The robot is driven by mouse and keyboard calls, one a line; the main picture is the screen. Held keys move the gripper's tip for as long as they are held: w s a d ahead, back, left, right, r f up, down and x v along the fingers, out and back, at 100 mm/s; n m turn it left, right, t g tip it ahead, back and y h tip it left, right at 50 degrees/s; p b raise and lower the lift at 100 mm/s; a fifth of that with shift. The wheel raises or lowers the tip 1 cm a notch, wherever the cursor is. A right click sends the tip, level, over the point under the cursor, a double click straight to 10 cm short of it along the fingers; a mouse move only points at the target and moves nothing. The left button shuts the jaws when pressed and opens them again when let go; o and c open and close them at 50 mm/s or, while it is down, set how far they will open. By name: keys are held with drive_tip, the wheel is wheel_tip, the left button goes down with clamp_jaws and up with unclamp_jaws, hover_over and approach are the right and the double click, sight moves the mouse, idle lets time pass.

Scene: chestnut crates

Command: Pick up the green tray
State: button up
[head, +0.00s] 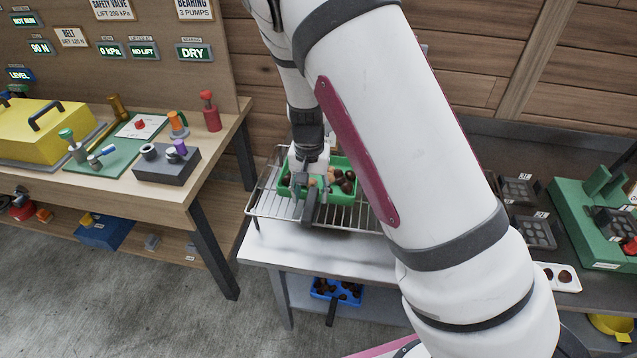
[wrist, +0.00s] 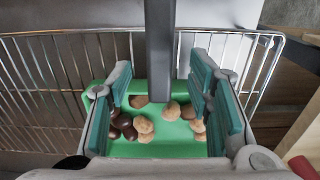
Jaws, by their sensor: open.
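The green tray (head: 342,198) sits on the wire rack and holds brown chestnuts, some dark and some pale. A dark grey handle (head: 310,207) sticks out from it towards the front. In the wrist view the green tray (wrist: 165,150) lies below my gripper, and the grey handle (wrist: 160,50) runs down the middle between the fingers. My gripper (wrist: 162,98) is open, with one finger on each side of the handle and gaps to both. In the head view my gripper (head: 309,180) is over the tray's left part and hides some of it.
The wire rack (head: 262,202) stands on a white-topped table (head: 285,245). A blue tray (head: 350,297) of chestnuts is on the shelf below. A wooden bench (head: 200,190) with a yellow box (head: 40,125) is at left. My arm covers much of the right side.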

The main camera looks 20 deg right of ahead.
sight(311, 200)
drive_tip(key=shift+w+f, duration=0.1)
drive_tip(key=shift+f, duration=1.75)
drive_tip(key=shift+c, duration=0.6)
clamp_jaws()
drive_tip(key=shift+r, duration=0.1)
